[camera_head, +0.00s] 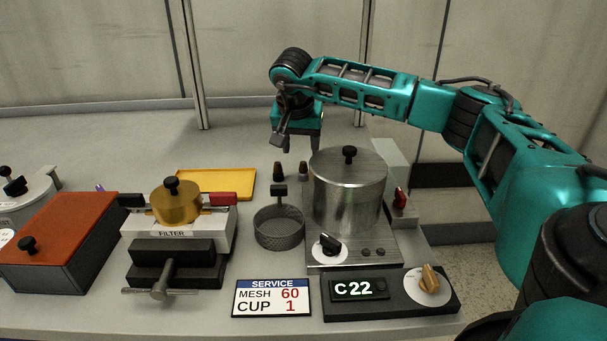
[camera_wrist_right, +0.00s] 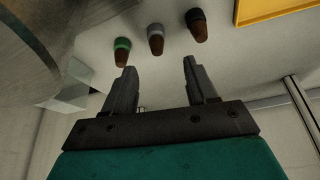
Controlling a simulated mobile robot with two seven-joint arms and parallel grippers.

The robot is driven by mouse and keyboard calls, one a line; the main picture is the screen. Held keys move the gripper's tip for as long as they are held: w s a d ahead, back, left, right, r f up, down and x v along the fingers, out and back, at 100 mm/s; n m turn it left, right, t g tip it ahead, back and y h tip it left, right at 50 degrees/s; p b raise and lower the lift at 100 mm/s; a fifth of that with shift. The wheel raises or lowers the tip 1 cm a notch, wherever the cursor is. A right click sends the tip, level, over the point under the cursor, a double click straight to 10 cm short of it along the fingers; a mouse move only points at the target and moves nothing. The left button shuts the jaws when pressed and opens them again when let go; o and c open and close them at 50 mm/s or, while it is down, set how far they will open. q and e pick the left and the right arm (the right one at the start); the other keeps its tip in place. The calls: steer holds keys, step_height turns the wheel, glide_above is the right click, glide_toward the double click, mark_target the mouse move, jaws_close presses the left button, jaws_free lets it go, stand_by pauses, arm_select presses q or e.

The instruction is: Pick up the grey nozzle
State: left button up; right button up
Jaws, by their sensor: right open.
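The grey nozzle (camera_wrist_right: 156,38), a brown cone with a grey band, is the middle one of three in the right wrist view. A green-banded nozzle (camera_wrist_right: 122,52) is on its left and a black-banded one (camera_wrist_right: 196,25) on its right. My right gripper (camera_wrist_right: 160,67) is open and empty, its fingertips just short of the grey nozzle in that view. In the head view the right gripper (camera_head: 299,146) hangs above and behind the nozzles. Two nozzles show there; the right one seems to be the grey nozzle (camera_head: 303,170). The green-banded one seems hidden behind the pot.
A tall metal pot (camera_head: 348,200) stands close to the right of the nozzles. A yellow tray (camera_head: 216,183) lies to their left. A mesh basket (camera_head: 279,230) with an upright black handle stands in front. A filter unit (camera_head: 178,240) and red-lidded box (camera_head: 62,232) are further left.

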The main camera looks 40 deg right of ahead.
mark_target(303, 163)
steer(key=shift+x, duration=0.75)
steer(key=x, duration=0.3)
steer(key=b+x, duration=0.1)
steer(key=shift+s+f, duration=0.25)
steer(key=shift+f, duration=0.1)
steer(key=shift+w+f, duration=0.1)
steer(key=shift+f, duration=0.15)
steer(key=c, duration=0.7)
arm_select(q)
steer(key=shift+d+f, duration=0.25)
steer(key=shift+f, duration=0.2)
arm_select(e)
jaws_close()
steer(key=shift+r, duration=0.1)
